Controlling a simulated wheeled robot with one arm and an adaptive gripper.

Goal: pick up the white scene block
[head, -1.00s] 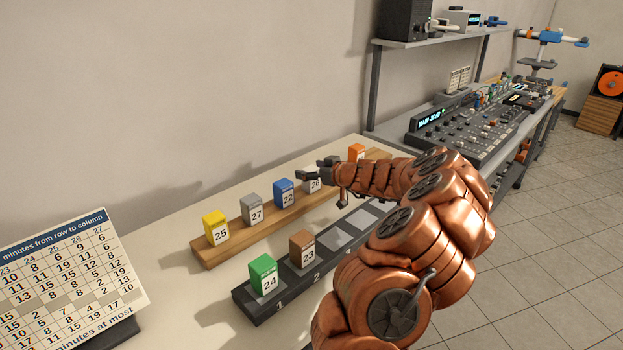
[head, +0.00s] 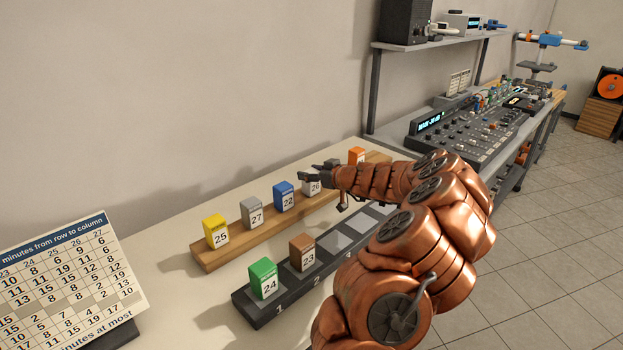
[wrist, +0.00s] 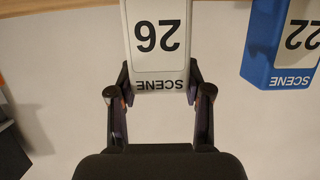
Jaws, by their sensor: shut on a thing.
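The white scene block (head: 312,187), numbered 26, stands upright in the row on the wooden rack (head: 242,242) in the head view. My gripper (head: 317,173) is at its upper part, coming from the right and partly covering it. In the wrist view the white block (wrist: 158,35) appears upside down, with "26" and "SCENE" readable. My gripper (wrist: 160,84) has one finger on each side of its top end and is shut on it. The block's base is out of the wrist view, and I cannot tell whether it touches the rack.
The blue block 22 (head: 284,196) stands close beside it; it also shows in the wrist view (wrist: 280,50). Grey 27 (head: 252,211), yellow 25 (head: 216,232) and orange (head: 356,155) blocks share the rack. A dark numbered tray (head: 260,310) in front holds green and brown blocks.

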